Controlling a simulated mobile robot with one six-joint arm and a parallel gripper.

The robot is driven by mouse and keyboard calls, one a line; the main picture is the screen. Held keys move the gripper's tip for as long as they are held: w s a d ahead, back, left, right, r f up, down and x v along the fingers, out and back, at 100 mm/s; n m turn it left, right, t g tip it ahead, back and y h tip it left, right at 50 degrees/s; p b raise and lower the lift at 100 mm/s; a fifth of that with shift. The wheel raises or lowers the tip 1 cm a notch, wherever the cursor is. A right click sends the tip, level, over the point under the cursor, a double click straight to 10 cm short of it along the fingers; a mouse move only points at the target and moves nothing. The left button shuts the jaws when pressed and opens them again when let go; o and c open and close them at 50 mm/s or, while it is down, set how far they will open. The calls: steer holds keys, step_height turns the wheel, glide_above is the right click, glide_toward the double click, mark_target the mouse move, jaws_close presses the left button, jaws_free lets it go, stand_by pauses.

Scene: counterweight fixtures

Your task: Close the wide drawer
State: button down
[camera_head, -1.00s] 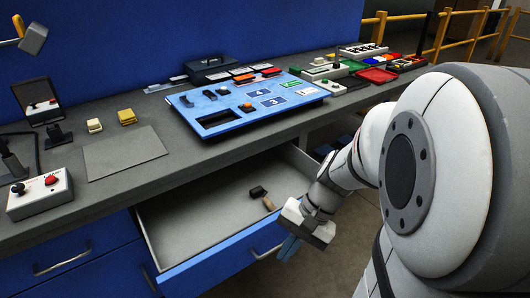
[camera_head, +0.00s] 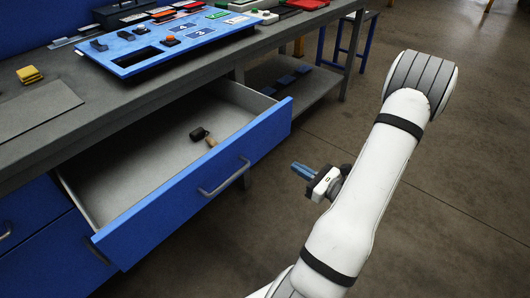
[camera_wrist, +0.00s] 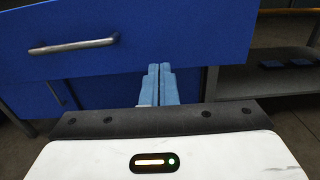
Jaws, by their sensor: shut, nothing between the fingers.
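The wide drawer (camera_head: 200,190) stands pulled out from under the bench, its blue front facing me with a metal bar handle (camera_head: 224,176). A small dark-headed object with a wooden handle (camera_head: 212,143) lies inside it. My gripper (camera_head: 298,170) is to the right of the drawer front, apart from it in the head view, with its blue fingers pointing left toward it. In the wrist view, the drawer front (camera_wrist: 180,35) fills the upper part, with the handle (camera_wrist: 75,46) at upper left. My shut, empty fingers (camera_wrist: 159,80) show just below its lower edge.
The workbench (camera_head: 110,105) above the drawer carries a blue panel (camera_head: 150,45), a yellow block (camera_head: 29,74) and a grey mat (camera_head: 35,110). A lower shelf (camera_head: 300,85) is right of the drawer. Floor (camera_head: 420,220) around my arm is clear.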

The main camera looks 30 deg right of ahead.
mark_target(258, 145)
steer(key=b+x, duration=0.1)
steer(key=x, duration=1.2)
steer(key=shift+a, duration=0.1)
